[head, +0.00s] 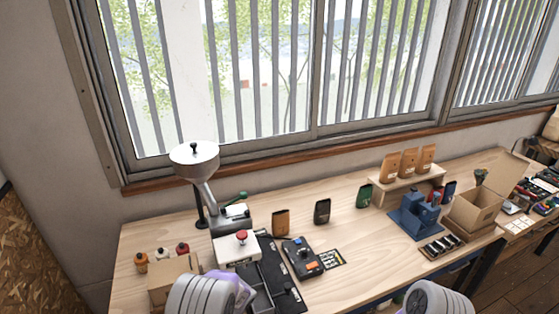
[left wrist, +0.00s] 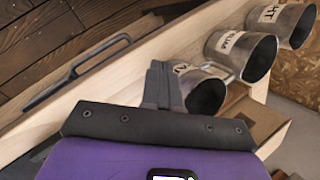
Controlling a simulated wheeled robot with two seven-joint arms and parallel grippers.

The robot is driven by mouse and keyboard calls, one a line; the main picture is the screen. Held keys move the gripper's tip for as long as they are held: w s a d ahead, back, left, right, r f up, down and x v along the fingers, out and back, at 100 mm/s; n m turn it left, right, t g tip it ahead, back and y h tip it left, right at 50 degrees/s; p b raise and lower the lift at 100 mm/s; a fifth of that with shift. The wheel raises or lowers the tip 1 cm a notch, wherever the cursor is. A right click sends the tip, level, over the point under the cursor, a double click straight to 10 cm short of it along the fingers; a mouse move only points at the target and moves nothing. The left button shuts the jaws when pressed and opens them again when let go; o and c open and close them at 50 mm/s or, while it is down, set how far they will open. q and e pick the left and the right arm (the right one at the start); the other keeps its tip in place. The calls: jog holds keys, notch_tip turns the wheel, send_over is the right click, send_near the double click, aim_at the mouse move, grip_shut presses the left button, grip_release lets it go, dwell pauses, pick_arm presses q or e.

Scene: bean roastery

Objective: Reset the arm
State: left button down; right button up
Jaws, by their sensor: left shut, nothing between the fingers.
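My left gripper (left wrist: 160,84) shows in the left wrist view, its dark fingers closed together with nothing between them. The fingertips appear beside the nearest of several metal cups (left wrist: 207,97), partly in front of it; whether they touch I cannot tell. In the head view only rounded white and purple parts of my arms show at the bottom edge, and neither gripper's fingers are visible there. My right gripper is in neither view.
Labelled metal cups (left wrist: 244,52) line a pale wooden surface with a dark handle (left wrist: 77,72). On the workbench (head: 145,238) stand a grinder (head: 197,160), a black tray (head: 281,283), a scale-like device (head: 302,257), coffee pouches (head: 322,211) and an open cardboard box (head: 474,210).

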pick_arm(q)
jog(key=s+d+f+n+t+h+b, duration=0.1)
jog(key=s+d+f+h+b, duration=0.3)
jog(key=s+f, duration=0.5)
jog(key=s+d+f+n+t+h+b, duration=0.1)
jog(key=s+d+f+n+h+b, duration=0.3)
jog(key=s+f, duration=0.5)
jog(key=shift+d+f+h+b, duration=0.5)
jog(key=shift+d+f+b, duration=0.15)
jog(key=shift+f+b, duration=0.35)
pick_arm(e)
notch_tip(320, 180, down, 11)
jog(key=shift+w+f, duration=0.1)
